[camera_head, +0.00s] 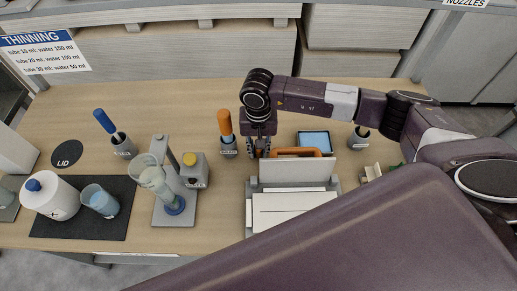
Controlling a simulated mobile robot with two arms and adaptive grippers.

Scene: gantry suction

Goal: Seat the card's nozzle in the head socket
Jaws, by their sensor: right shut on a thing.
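My right gripper (260,150) points down just behind the left end of a white upright panel (300,168). It is shut at the left end of an orange handle-like part (312,152), whose lower side is hidden by the panel. The fingertips are partly hidden too. No nozzle or head socket can be made out clearly. A blue-and-white sign headed THINNING (45,52) hangs at the back left, listing tube sizes and water amounts. A NOZZLES label (467,3) is at the top right edge. My left gripper is not in view.
An orange-handled tool (225,124) stands in a cup left of the gripper. A blue-handled tool (104,122), a grey stand with a clear beaker (150,172), a white bottle (50,195) and a blue cup (99,201) are at left. Bare wood lies behind them.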

